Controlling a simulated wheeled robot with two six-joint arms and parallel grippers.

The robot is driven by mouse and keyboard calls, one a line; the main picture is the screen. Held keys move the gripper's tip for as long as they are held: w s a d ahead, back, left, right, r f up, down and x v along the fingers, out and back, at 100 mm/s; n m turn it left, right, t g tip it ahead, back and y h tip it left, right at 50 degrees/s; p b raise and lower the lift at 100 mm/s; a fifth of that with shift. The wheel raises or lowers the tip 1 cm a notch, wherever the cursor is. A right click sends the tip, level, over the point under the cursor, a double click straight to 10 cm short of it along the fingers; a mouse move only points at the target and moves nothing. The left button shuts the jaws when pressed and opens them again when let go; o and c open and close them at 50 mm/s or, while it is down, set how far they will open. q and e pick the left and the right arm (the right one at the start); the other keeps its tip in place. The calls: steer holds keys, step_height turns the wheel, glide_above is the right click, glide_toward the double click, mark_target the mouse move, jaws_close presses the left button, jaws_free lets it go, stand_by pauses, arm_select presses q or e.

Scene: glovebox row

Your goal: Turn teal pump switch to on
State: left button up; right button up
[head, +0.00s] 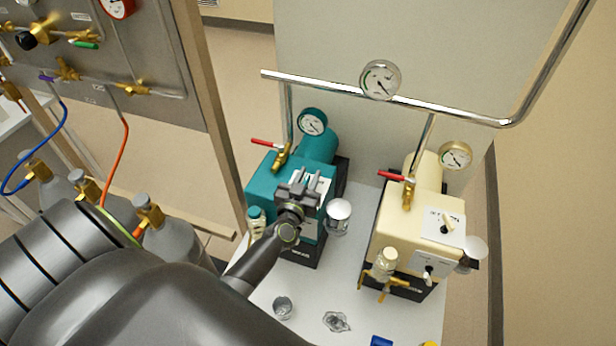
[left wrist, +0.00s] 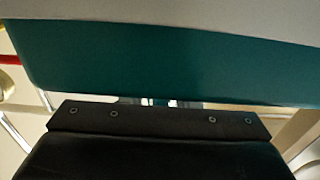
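The teal pump (head: 262,186) stands on the left of a pale bench top, with a white label plate on its top. My left gripper (head: 299,182) is over this plate and covers most of it. The pump's switch is hidden behind the gripper, so its position does not show. I cannot tell whether the fingers touch anything or how far apart they are. In the left wrist view, a broad teal surface (left wrist: 170,60) of the pump lies close ahead, above my dark gripper body. My right gripper is in neither view.
A cream pump (head: 400,225) stands to the right, with its own black switch knob (head: 446,229). Gauges, red-handled valves and a metal pipe (head: 460,113) rise behind both pumps. Grey gas cylinders (head: 175,240) stand left. A small cup (head: 283,307) is on the bench front.

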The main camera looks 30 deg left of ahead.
arm_select(q)
steer(key=shift+o, duration=0.2)
steer(key=b+v, duration=0.5)
steer(key=v, duration=1.2)
steer(key=shift+s, duration=0.15)
steer(key=shift+d+r, duration=0.1)
steer(key=shift+d, duration=0.15)
